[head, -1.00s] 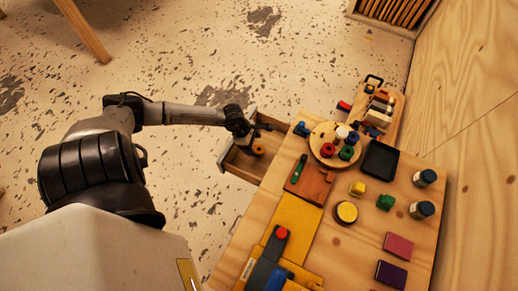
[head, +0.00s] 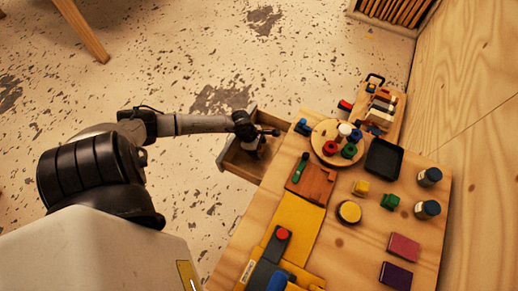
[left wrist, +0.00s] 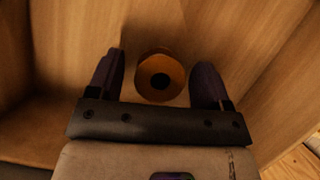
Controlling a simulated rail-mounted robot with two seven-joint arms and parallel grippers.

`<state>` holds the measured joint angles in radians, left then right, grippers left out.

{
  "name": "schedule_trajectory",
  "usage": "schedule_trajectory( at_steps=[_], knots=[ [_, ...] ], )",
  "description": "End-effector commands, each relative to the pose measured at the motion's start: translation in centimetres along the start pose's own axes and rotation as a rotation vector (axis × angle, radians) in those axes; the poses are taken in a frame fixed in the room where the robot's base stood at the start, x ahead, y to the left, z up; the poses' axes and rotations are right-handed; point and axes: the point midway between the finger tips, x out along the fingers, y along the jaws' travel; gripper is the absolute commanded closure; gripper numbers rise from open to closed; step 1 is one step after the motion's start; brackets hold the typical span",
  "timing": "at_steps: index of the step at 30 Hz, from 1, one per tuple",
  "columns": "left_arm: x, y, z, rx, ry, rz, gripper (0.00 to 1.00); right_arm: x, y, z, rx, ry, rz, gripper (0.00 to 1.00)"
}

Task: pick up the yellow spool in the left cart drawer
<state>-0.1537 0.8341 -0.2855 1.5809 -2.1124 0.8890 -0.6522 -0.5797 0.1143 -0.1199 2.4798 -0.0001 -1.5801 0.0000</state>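The yellow spool (left wrist: 160,77) stands in the open drawer (head: 235,160) at the left side of the cart, its dark centre hole facing the camera in the left wrist view. My left gripper (head: 265,138) is over the drawer, pointing down into it. In the left wrist view the two dark fingers are spread, one on each side of the spool, with a gap on both sides. Whether the fingertips reach down to the spool's height is hard to tell. In the head view the gripper mostly hides the spool. My right gripper is not in view.
The wooden drawer walls stand close around the gripper. The cart top (head: 330,270) right of the drawer carries a round board (head: 325,135) with colored spools, a black tray (head: 384,158), jars and blocks. The floor (head: 150,60) left of the drawer is clear.

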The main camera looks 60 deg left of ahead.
Motion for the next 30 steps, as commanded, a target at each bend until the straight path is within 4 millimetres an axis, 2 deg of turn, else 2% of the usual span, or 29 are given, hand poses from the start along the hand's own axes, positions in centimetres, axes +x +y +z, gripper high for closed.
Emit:
schedule_trajectory(
  at_steps=[2, 15, 23, 30],
  knots=[
    [0.0, 0.0, 0.0, 0.0, 0.0, 0.0, 0.35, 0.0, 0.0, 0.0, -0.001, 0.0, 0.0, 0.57],
    [0.0, 0.0, 0.0, 0.0, 0.0, 0.0, 0.78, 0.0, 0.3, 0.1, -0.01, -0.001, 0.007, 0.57],
    [-0.1, 0.0, 0.0, 0.0, 0.0, 0.0, 0.78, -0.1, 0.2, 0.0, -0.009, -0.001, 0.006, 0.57],
    [-2.0, 0.1, 0.7, 0.003, 0.001, 0.001, 0.78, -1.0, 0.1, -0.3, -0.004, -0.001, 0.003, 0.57]
  ],
)
